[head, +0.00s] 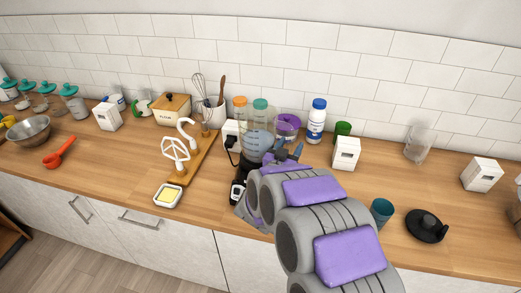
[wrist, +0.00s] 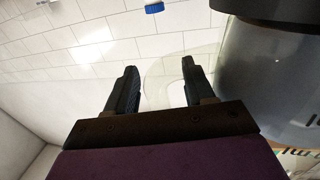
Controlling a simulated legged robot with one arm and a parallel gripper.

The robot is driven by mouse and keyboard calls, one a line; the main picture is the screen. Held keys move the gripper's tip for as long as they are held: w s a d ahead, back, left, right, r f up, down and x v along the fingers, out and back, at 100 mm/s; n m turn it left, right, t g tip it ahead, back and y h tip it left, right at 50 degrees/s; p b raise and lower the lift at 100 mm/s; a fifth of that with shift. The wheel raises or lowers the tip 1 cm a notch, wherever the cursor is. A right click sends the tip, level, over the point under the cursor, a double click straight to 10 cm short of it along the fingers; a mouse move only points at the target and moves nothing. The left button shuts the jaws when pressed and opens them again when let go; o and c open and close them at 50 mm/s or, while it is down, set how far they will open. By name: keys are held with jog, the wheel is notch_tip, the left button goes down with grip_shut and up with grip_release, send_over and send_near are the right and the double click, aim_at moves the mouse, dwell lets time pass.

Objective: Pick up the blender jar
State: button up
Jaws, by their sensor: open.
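The blender jar (head: 259,146) is clear with measuring marks and stands upright on its dark base near the middle of the counter. My arm partly covers it. In the wrist view the jar (wrist: 265,75) fills the right side, with a dark band at its top. A faint clear curved shape, seemingly its handle (wrist: 160,80), extends left behind the fingers. My gripper (head: 289,151) is at the jar's right side, close to it. In the wrist view my gripper (wrist: 158,72) is open, with part of the clear curve between its fingers. Contact cannot be told.
A blue-capped white bottle (head: 317,122), purple roll (head: 288,126) and white box (head: 346,153) stand to the right. A wooden board (head: 193,158) with a white beater and a butter dish (head: 167,196) lie left. A teal cup (head: 381,210) and black lid-like item (head: 427,226) are right of my arm.

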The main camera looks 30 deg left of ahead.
jog(key=shift+c, duration=0.2)
jog(key=shift+d+f, duration=0.1)
jog(key=shift+d, duration=0.05)
grip_shut()
dwell(1.0)
